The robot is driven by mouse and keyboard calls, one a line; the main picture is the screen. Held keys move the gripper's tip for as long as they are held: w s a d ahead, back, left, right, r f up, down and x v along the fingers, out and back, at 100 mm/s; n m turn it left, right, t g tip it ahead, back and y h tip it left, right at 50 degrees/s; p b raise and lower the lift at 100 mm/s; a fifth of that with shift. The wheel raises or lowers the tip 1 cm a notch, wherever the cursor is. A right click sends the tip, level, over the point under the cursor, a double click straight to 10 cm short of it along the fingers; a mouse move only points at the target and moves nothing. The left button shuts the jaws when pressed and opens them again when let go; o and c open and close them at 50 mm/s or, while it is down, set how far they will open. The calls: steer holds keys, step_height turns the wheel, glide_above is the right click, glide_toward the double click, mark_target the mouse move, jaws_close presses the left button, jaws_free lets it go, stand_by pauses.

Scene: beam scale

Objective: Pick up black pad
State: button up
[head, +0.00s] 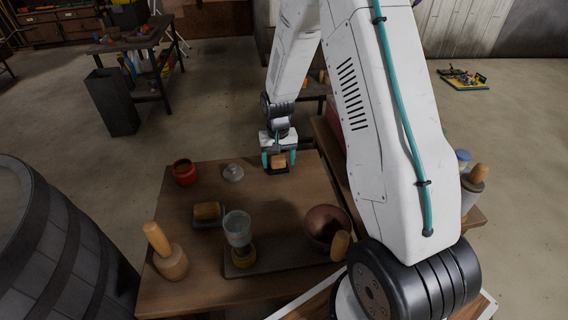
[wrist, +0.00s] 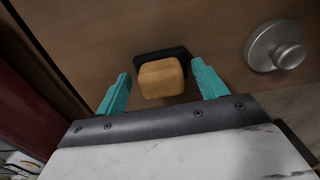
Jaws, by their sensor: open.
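A black pad (wrist: 160,53) lies on the wooden table near its far edge, with a tan block (wrist: 160,80) on it covering most of it. In the head view the tan block (head: 278,160) and the black pad (head: 278,171) show at my gripper's tips. My gripper (wrist: 161,90) is open, with one teal finger on each side of the block and a visible gap on both sides. In the head view my gripper (head: 279,158) points down at the table's far edge.
A metal knobbed lid (wrist: 278,46) stands beside the pad; it also shows in the head view (head: 232,172).

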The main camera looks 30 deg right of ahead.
mark_target(278, 158)
steer(key=c, duration=1.1)
steer(key=shift+r, duration=0.1)
steer(key=shift+r, duration=0.5)
step_height(278, 158, up, 2)
steer(key=shift+r, duration=0.25)
steer(key=s+a+r, duration=0.1)
steer(key=s+a, duration=0.1)
steer(key=s, duration=1.3)
steer(key=shift+s+a+r, duration=0.15)
steer(key=shift+s+a, duration=0.2)
steer(key=shift+s, duration=0.05)
